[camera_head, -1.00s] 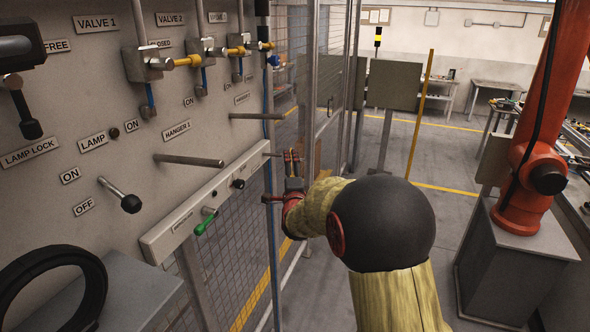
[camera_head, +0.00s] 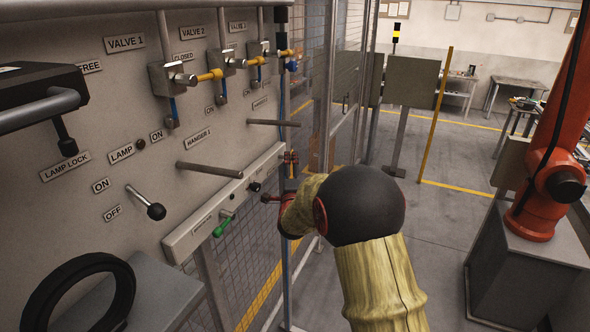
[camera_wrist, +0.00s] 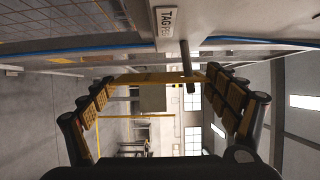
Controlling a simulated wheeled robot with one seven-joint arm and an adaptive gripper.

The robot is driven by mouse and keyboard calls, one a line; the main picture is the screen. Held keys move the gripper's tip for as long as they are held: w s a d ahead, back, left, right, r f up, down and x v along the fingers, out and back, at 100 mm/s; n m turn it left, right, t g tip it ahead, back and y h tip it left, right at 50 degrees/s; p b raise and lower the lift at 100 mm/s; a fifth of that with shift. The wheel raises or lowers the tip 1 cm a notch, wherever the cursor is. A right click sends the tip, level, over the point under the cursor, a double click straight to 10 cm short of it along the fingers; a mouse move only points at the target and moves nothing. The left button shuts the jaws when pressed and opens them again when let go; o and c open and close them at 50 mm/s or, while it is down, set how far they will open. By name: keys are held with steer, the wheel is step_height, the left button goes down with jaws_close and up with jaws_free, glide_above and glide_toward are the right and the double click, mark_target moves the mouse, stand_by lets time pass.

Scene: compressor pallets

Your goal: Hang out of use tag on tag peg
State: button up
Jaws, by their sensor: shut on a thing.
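In the wrist view the two fingers of my gripper (camera_wrist: 160,82) stand wide apart. A thin yellow strip spans the gap between the fingertips; it looks like the out of use tag (camera_wrist: 145,79) seen nearly edge-on, though a post behind could blur with it. The tag peg (camera_wrist: 186,58), a short grey rod, sticks out from the panel beside a label reading TAG. Its end overlaps the strip in the picture; I cannot tell whether it passes through the tag. In the head view my gripper (camera_head: 279,181) is by the right end of the white rail, and the tag is not clear there.
The white rail (camera_head: 205,222) carries a green lever (camera_head: 223,225). Hanger rods (camera_head: 210,170) stick out from the grey panel above it. Open floor lies to the right, before an orange robot arm (camera_head: 555,160).

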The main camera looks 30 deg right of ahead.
steer(key=shift+w+a+f+b, duration=0.3)
steer(key=shift+w+b, duration=0.15)
steer(key=shift+b, duration=0.7)
steer(key=shift+r, duration=0.1)
steer(key=o, duration=0.8)
steer(key=shift+c, duration=0.2)
